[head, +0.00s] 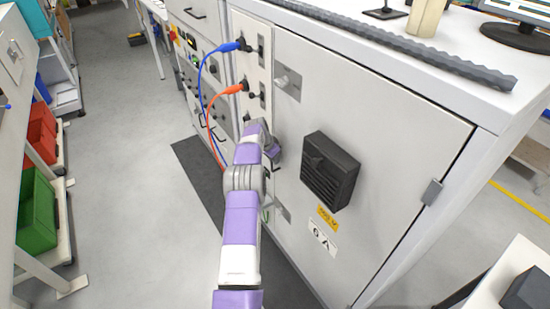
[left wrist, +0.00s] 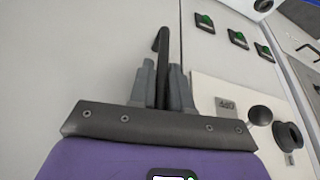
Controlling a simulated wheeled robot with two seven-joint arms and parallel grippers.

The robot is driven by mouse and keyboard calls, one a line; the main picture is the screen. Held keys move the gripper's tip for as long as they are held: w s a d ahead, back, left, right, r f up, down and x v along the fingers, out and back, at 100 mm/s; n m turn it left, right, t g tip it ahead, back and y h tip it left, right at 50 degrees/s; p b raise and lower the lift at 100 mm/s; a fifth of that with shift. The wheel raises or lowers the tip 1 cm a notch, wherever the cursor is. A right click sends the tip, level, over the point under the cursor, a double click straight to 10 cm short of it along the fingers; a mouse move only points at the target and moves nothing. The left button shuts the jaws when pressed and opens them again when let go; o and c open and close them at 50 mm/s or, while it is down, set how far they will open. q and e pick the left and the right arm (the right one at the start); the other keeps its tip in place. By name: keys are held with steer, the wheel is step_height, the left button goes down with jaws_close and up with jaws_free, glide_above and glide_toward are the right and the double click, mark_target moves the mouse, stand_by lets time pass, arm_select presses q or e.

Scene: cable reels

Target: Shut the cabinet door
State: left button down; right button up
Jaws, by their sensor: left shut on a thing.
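The cabinet door (head: 385,140) is a large pale panel with a black vent box (head: 330,170), yellow and white labels and a hinge (head: 432,192) at its right edge. It looks about flush with the cabinet, but I cannot tell whether a small gap stays. My left gripper (head: 273,152) is at the door's left edge. In the left wrist view, its two grey fingers (left wrist: 162,88) are shut on a dark, bent handle (left wrist: 162,55) that stands up between them. In the head view my wrist hides most of the handle. My right gripper is not in view.
Blue (head: 212,60) and orange cables (head: 216,105) hang from the panel left of the door, close to my left arm. A ridged grey strip (head: 400,42) lies on the cabinet top. Green (head: 37,210) and red bins (head: 41,133) stand at left; the floor between is clear.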

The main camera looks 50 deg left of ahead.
arm_select(q)
steer(key=shift+w+d, duration=0.4)
steer(key=c, duration=1.2)
jaws_free()
steer(key=shift+w, duration=0.15)
steer(key=shift+o, duration=0.2)
steer(key=v, duration=0.7)
steer(key=shift+s+a+r+p, duration=0.25)
steer(key=shift+s+p, duration=0.1)
steer(key=shift+s, duration=0.05)
steer(key=shift+s+f, duration=0.1)
